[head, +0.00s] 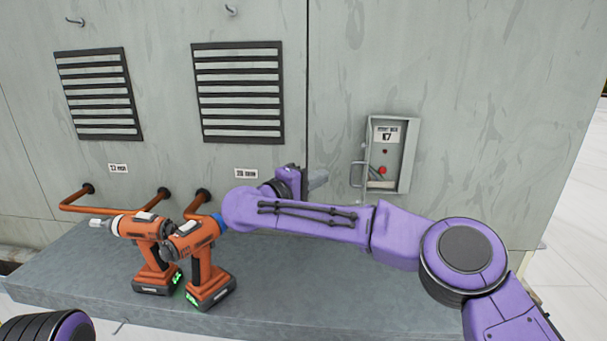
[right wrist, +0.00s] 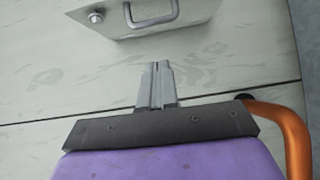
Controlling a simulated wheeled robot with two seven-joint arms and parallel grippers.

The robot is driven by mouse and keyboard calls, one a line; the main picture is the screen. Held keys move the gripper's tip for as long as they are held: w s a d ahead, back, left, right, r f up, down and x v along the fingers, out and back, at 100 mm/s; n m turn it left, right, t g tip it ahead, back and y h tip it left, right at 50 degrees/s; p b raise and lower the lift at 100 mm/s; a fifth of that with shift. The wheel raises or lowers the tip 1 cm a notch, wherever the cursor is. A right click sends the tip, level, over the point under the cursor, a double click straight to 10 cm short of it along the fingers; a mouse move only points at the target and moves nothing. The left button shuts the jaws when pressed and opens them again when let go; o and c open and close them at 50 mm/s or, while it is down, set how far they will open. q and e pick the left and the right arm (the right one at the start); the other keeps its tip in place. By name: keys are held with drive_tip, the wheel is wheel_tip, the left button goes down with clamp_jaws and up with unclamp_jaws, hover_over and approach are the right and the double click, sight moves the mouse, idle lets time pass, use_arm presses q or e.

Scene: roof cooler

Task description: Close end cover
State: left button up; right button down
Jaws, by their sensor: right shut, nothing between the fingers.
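The end cover is not marked by name. A small grey wall box (head: 407,165) on the right panel stands open, showing a label, a small red light and a red button. A handle (head: 357,174) sticks out at its left edge, where a cover seems to be seen nearly edge-on. In the right wrist view a grey face (right wrist: 185,20) with a metal handle (right wrist: 152,18) and a round knob shows at the top. My right gripper (head: 318,178) is shut and empty, left of the handle and apart from it. My left gripper is out of view.
Two orange drills (head: 148,250) (head: 207,262) stand on the grey ledge (head: 310,290), left of my right arm. Copper pipes (head: 125,203) run along the wall's foot. Two louvred vents (head: 238,92) (head: 98,92) are at upper left. The wall around the box is clear.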

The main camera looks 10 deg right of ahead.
drive_tip(key=d, duration=0.1)
drive_tip(key=d+p, duration=0.1)
drive_tip(key=d, duration=0.1)
drive_tip(key=d+p, duration=0.1)
drive_tip(key=shift+s+d, duration=0.25)
drive_tip(key=shift+d, duration=0.15)
drive_tip(key=shift+w+a, duration=0.1)
drive_tip(key=shift+f, duration=0.1)
